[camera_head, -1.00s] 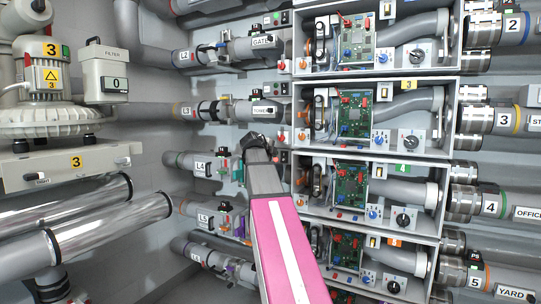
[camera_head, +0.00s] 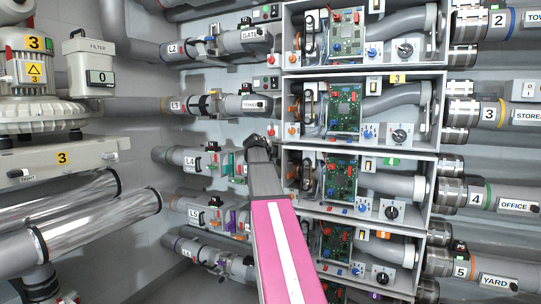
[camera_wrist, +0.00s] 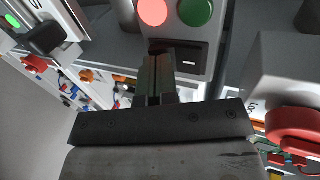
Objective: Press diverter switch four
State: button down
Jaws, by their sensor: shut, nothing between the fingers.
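My gripper (camera_head: 257,142) is shut and empty. In the head view it reaches up beside the left edge of the box with the green 4 label (camera_head: 391,161). In the wrist view, the shut fingers (camera_wrist: 159,60) overlap the lower left of a black rocker switch (camera_wrist: 188,62). A red button (camera_wrist: 152,11) and a green button (camera_wrist: 195,10) sit just above that rocker. Whether the fingertips touch the rocker, and which number it belongs to, I cannot tell. The row-four pipe at left carries the L4 label (camera_head: 190,160).
Open boxes with circuit boards (camera_head: 341,178) and dials stack to the right of my gripper. A red knob (camera_wrist: 297,130) on a grey housing is close at right in the wrist view. Steel-clad cylinders (camera_head: 95,225) lie at lower left.

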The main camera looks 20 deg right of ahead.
jog(key=shift+w+d+f, duration=0.15)
jog(key=shift+r, duration=0.2)
jog(key=shift+r, duration=0.7)
